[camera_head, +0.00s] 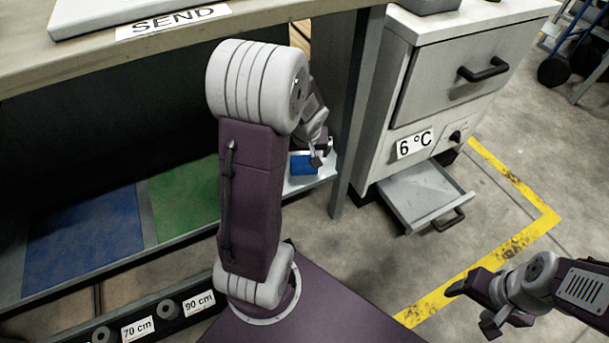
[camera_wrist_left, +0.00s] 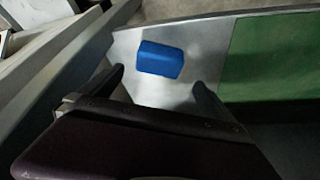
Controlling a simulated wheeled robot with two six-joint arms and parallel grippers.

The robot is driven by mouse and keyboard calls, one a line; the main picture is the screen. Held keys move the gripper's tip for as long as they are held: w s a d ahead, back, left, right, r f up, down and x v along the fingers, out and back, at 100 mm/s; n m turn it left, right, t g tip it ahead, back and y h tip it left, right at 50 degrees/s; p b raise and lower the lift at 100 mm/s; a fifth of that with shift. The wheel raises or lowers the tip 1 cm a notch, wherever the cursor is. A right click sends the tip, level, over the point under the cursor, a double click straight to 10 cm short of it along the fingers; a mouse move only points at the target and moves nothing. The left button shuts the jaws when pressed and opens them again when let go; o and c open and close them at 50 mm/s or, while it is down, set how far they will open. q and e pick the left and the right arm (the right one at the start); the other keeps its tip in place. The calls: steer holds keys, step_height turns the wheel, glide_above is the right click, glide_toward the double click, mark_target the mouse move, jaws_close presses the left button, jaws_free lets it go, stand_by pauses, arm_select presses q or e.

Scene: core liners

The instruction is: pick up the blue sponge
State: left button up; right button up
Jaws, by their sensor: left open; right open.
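The blue sponge (camera_head: 302,165) lies on a pale, bare section of the low shelf (camera_head: 318,181) under the bench, in the head view. In the left wrist view the blue sponge (camera_wrist_left: 160,60) lies flat just beyond the fingertips, in line with the gap between them. My left gripper (camera_head: 322,152) is open and empty, close to the sponge; its two fingers are spread apart in the left wrist view (camera_wrist_left: 158,82). My left arm hides part of the shelf. My right gripper (camera_head: 468,305) is open and empty over the floor at the lower right, far from the sponge.
A green mat (camera_head: 185,195) and a blue mat (camera_head: 85,235) cover the shelf to the left. A bench leg (camera_head: 350,130) stands right of the sponge. A cabinet (camera_head: 440,90) with an open low drawer (camera_head: 425,192) is further right. The bench top (camera_head: 150,60) overhangs the shelf.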

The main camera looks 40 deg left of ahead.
mark_target(304, 161)
arm_select(q)
steer(key=b+x, duration=0.2)
steer(key=x, duration=0.1)
steer(key=shift+s+d+f+b, duration=0.1)
steer(key=shift+f+b, duration=0.05)
steer(key=shift+b, duration=0.2)
steer(key=shift+f, duration=0.3)
steer(key=shift+r, duration=0.1)
steer(key=b+x, duration=0.4)
steer(key=x, duration=0.1)
steer(key=shift+d+f+b, duration=0.1)
steer(key=shift+f+b, duration=0.15)
steer(key=shift+b, duration=0.05)
steer(key=shift+r, duration=0.1)
steer(key=shift+c, duration=0.7)
steer(key=c, duration=1.3)
step_height(304, 161, up, 10)
steer(key=p, duration=0.8)
steer(key=shift+r+p, duration=0.2)
steer(key=shift+p, duration=0.2)
steer(key=shift+f, duration=0.2)
